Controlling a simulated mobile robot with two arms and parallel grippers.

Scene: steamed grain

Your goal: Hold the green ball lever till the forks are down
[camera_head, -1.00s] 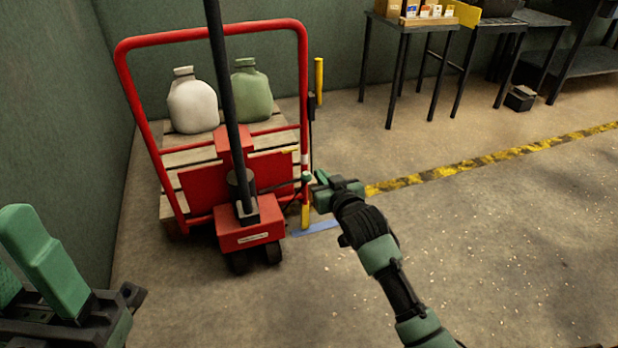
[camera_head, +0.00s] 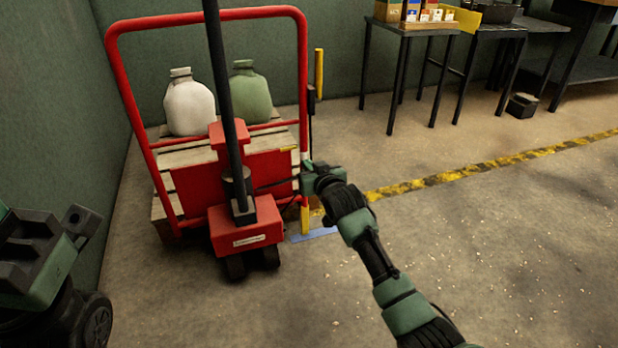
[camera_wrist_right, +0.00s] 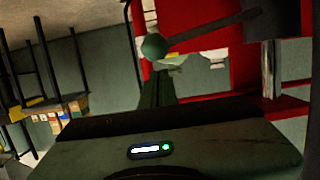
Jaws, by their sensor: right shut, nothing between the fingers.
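The red pallet truck (camera_head: 245,238) stands at a wooden pallet (camera_head: 175,163), with a black handle rising from it. A dark lever (camera_wrist_right: 210,27) ends in a green ball (camera_wrist_right: 153,46), seen in the right wrist view. My right gripper (camera_head: 308,178) is shut and empty at the truck's right side. Its fingers (camera_wrist_right: 155,88) point at the ball and lie right by it; I cannot tell whether they touch. In the head view the ball is hard to separate from the gripper. My left gripper is partly cut off at the left edge (camera_head: 35,255). The forks are hidden.
A white jug (camera_head: 189,106) and a green jug (camera_head: 250,92) stand on the pallet behind a red tubular frame (camera_head: 122,75). A yellow post (camera_head: 319,68) stands behind. Tables (camera_head: 412,28) are at the back right. The floor to the right is open.

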